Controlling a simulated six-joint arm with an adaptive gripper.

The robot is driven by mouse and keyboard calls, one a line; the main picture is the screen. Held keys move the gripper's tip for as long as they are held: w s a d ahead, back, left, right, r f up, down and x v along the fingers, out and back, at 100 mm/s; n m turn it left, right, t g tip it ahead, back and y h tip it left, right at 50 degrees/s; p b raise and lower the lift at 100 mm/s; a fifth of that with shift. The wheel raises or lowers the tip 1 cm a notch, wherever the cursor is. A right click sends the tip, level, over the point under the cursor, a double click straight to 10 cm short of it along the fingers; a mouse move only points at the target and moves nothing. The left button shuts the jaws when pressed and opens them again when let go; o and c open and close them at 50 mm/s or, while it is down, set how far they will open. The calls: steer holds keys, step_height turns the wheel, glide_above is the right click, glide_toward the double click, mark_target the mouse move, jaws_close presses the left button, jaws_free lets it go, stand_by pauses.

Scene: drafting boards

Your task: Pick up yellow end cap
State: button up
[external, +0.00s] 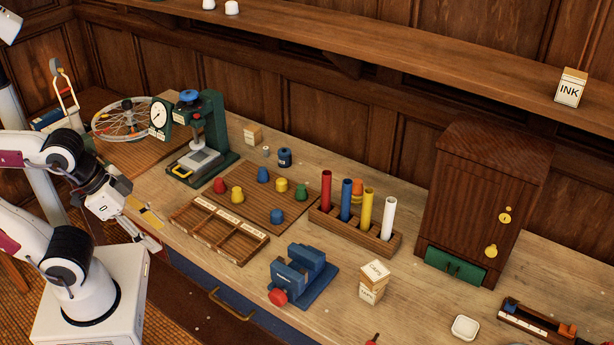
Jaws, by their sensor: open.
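Two yellow end caps stand on the wooden board (255,203) in the middle of the bench. One yellow end cap (237,195) is toward the left of the board, and the other yellow end cap (281,185) is farther back and right. A red cap (219,186), blue caps (263,174) and a green cap (301,192) stand around them. My gripper (157,237) is open at the bench's front left edge, left of the caps and apart from them. No cap shows between its fingers.
A divided wooden tray (250,246) lies between my gripper and the board. A green press (213,135) stands behind. A rack with coloured tubes (374,240), a blue vise (304,272) and a wooden cabinet (475,190) are to the right.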

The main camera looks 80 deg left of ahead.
steer(key=shift+c, duration=0.7)
steer(key=w+d+r+n+t+h, duration=0.1)
steer(key=w, duration=0.7)
steer(key=w+d+r+n+t, duration=0.1)
steer(key=w+r+t, duration=0.1)
steer(key=w, duration=0.7)
steer(key=w+a+f+n+t+y, duration=0.1)
steer(key=w+a+n, duration=0.1)
steer(key=w+a, duration=0.3)
steer(key=w+a+f+n+t+y, duration=0.1)
steer(key=w+a+n, duration=0.15)
steer(key=w, duration=0.55)
steer(key=n+g+y, duration=0.6)
steer(key=n+y, duration=0.1)
steer(key=y, duration=0.3)
glide_toward(282, 184)
steer(key=a, duration=0.1)
steer(key=a+f, duration=0.1)
steer(key=a, duration=0.2)
steer(key=shift+w+f, duration=0.25)
steer(key=shift+f, duration=0.05)
